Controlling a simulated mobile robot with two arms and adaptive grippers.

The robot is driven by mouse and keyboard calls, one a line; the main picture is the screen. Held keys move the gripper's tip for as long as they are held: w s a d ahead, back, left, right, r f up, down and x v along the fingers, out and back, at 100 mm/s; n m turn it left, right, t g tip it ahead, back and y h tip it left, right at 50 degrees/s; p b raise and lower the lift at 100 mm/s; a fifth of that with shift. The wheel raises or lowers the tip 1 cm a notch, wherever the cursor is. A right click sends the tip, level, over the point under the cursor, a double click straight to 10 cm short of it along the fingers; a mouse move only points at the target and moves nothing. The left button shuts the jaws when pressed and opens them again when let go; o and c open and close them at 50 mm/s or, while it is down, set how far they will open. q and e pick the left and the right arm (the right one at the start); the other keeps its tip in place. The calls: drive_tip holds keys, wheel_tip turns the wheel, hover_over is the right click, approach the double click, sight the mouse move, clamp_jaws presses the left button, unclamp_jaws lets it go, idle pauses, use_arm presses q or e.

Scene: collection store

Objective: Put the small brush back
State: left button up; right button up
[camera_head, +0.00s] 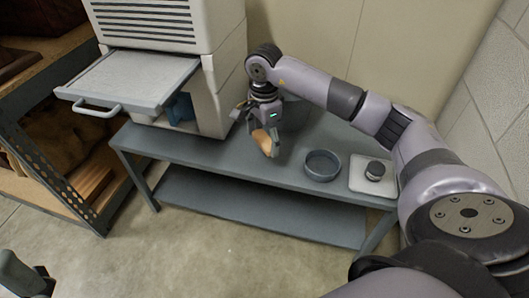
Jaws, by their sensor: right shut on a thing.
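My right gripper (269,140) reaches down over the grey bench, just right of the white cabinet. It is shut on a small tan, rounded piece, which I take to be the small brush (262,139). The fingers hide part of it, and I cannot make out bristles. It is close above the bench top, and I cannot tell whether it touches. My left gripper is not clearly in view.
The grey bench (222,156) holds a round grey dish (322,166) and a pale tray (357,178) with a small dark-topped jar (375,170). The white cabinet (226,85) has its drawer (135,76) pulled out. Wooden shelving (70,165) stands left. The floor in front is clear.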

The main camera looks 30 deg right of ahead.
sight(264, 149)
drive_tip(key=shift+f+b, duration=0.75)
drive_tip(key=shift+f, duration=1.45)
drive_tip(key=shift+f, duration=0.2)
drive_tip(key=o, duration=1.1)
drive_tip(key=shift+r, duration=0.1)
